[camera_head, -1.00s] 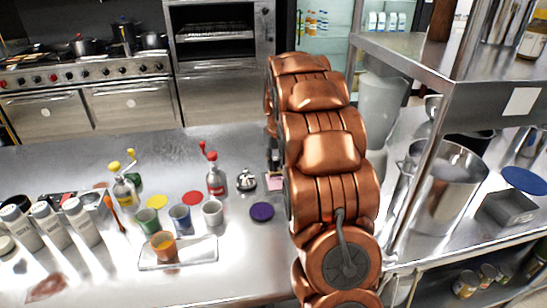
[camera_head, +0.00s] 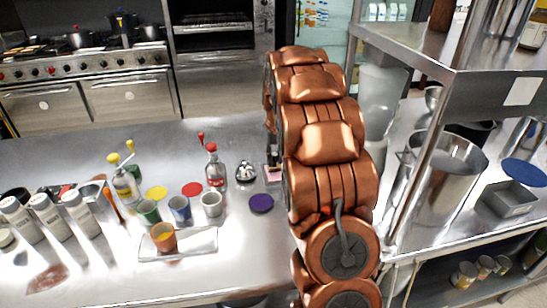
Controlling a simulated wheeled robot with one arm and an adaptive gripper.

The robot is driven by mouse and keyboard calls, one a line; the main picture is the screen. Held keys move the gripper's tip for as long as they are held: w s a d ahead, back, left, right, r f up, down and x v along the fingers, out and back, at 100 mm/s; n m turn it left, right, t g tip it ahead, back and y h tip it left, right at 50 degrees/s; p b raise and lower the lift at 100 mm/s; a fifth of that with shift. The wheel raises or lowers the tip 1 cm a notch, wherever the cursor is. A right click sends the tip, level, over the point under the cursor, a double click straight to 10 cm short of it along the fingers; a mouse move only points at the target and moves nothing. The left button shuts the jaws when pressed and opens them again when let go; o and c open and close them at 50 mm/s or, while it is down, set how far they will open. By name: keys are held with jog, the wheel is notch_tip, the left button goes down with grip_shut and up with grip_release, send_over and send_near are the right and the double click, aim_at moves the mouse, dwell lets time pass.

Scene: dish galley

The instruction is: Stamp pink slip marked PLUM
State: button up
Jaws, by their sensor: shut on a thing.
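A small pink slip (camera_head: 272,177) lies on the steel counter, just left of my copper arm. Its marking is too small to read. My gripper (camera_head: 272,160) is a small dark shape at the arm's left edge, directly above the slip and mostly hidden behind the arm. It is shut on what looks like a stamp, whose lower end is at or very near the slip; I cannot tell whether they touch.
A silver bell (camera_head: 245,172) and a purple disc (camera_head: 261,203) lie left of the slip. Further left stand a red-capped bottle (camera_head: 215,172), several cups and a tray (camera_head: 205,243). A steel shelf unit (camera_head: 440,85) and a large pot (camera_head: 447,175) are at right.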

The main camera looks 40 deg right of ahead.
jog(key=shift+f, duration=0.5)
dwell(1.0)
jog(key=shift+r+p, duration=0.45)
jog(key=shift+r, duration=3.1)
jog(key=shift+a, duration=0.1)
